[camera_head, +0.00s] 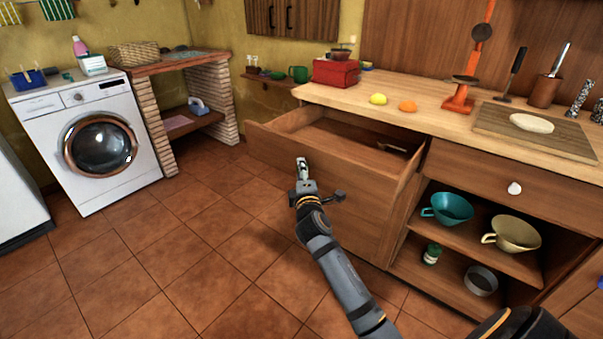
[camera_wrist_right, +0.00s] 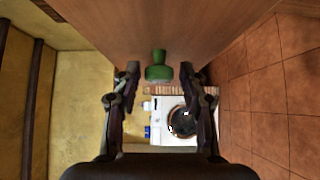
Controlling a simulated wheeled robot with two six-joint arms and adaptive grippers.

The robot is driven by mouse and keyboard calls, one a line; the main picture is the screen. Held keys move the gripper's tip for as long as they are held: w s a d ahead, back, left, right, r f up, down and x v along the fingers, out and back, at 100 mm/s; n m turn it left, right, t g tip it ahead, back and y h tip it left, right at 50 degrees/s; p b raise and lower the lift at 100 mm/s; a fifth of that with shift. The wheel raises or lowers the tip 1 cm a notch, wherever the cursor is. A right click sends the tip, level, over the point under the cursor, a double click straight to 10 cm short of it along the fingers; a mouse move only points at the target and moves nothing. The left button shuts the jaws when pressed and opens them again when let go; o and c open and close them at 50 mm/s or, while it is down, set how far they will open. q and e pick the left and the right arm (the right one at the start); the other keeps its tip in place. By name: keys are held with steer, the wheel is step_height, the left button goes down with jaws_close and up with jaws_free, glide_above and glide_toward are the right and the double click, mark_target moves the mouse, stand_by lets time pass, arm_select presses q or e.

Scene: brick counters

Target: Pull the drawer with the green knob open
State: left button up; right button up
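The wide wooden drawer (camera_head: 325,182) under the counter stands pulled out, its inside open from above. The green knob (camera_wrist_right: 158,68) shows in the right wrist view, sticking out from the wooden drawer front (camera_wrist_right: 165,25). In the head view my gripper hides the knob. My right gripper (camera_head: 303,168) is at the drawer front. In the wrist view its two fingers (camera_wrist_right: 158,78) are spread on either side of the knob, with a gap to it on both sides. My left gripper is not in view.
A drawer with a white knob (camera_head: 514,188) is shut at the right, above shelves with a teal bowl (camera_head: 447,209) and a yellow bowl (camera_head: 511,234). A utensil (camera_head: 392,148) lies in the open drawer. The tiled floor (camera_head: 190,250) before the washing machine (camera_head: 88,140) is clear.

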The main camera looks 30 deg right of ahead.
steer(key=shift+s, duration=0.1)
steer(key=v, duration=1.1)
steer(key=shift+s+a, duration=0.2)
steer(key=shift+s, duration=0.15)
